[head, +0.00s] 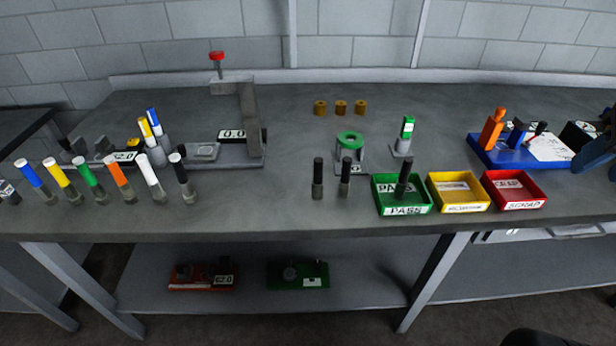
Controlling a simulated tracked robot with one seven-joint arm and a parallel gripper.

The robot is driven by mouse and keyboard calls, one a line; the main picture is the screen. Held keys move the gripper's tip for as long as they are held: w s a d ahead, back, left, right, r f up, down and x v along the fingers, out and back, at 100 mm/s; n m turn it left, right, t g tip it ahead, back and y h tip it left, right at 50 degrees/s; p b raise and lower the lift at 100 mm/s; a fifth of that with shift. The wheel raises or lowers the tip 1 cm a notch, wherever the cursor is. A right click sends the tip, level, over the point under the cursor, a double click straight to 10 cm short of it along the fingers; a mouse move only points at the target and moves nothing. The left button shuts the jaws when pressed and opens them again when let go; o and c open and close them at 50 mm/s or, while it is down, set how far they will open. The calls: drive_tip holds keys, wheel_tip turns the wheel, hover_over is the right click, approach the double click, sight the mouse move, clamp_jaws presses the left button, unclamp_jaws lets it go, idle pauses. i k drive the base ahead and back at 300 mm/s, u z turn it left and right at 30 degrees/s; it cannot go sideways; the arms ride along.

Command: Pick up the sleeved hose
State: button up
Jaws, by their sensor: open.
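Two short black hoses with grey lower sleeves, a left one (318,178) and a right one (345,176), stand upright near the bench's front edge. A third black hose (403,176) stands in the green PASS tray (405,211); its lower end is hidden. To the left is a row of several tilted coloured pieces with grey lower ends, including blue (30,176), green (86,174), orange (118,174) and black (180,172). I cannot tell which piece the task means. My gripper is not recognisable in this view.
Yellow (459,205) and red SCRAP (541,204) trays stand right of the green one. A grey press stand (249,120), a green ring on a stand (350,138) and a blue fixture (497,157) stand farther back. Bench space between press and black hoses is clear.

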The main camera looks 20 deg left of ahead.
sight(318, 182)
drive_tip(key=u, duration=1.05)
drive_tip(key=k, duration=0.5)
drive_tip(key=u, duration=0.35)
drive_tip(key=i, duration=0.5)
drive_tip(key=z, duration=0.1)
